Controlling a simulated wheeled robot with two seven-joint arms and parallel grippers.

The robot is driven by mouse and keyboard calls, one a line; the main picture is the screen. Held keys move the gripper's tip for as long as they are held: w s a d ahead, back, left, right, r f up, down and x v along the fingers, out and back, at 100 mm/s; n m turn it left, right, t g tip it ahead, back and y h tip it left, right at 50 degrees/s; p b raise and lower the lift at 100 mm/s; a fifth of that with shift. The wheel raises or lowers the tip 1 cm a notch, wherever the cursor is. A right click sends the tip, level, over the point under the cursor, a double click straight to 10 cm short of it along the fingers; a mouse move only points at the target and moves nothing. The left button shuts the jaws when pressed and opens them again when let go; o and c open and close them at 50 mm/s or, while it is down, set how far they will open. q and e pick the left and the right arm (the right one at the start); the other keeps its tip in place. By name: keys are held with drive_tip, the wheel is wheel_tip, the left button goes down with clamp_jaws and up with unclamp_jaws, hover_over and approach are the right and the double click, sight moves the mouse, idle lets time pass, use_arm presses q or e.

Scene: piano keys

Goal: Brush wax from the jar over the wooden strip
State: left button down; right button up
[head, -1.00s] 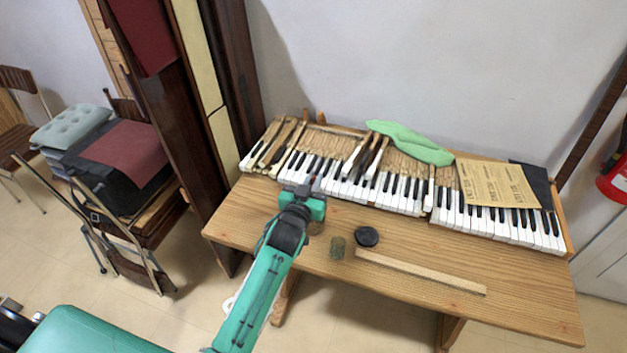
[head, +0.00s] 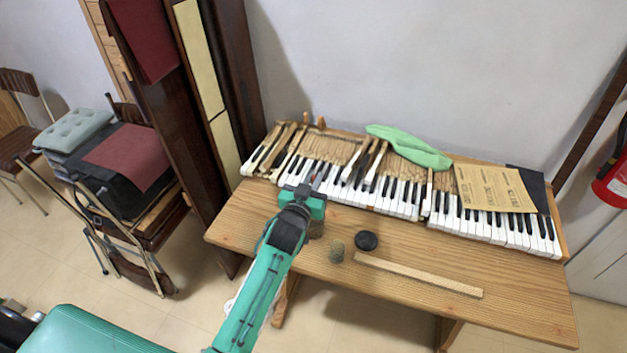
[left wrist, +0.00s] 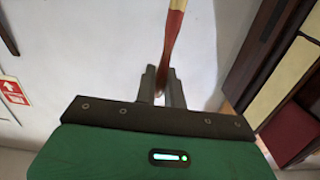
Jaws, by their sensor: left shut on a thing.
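My left gripper (head: 312,188) is over the table, left of the jar and in front of the piano keys. The brush head cannot be made out clearly. The small dull-coloured jar (head: 337,252) stands on the table, apart from the gripper. A round black lid (head: 367,241) lies just beyond it to the right. The pale wooden strip (head: 420,275) lies flat to the right of the jar. My right gripper is not in view.
The wooden table (head: 520,295) has bare room right of the strip. A row of piano keys (head: 400,195) runs along its back, with a green cloth (head: 408,147) and brown papers (head: 495,187) on top. Stacked chairs (head: 125,200) stand left of the table.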

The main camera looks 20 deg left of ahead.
use_arm(q)
drive_tip(key=shift+r+p, duration=1.8)
drive_tip(key=shift+r, duration=0.45)
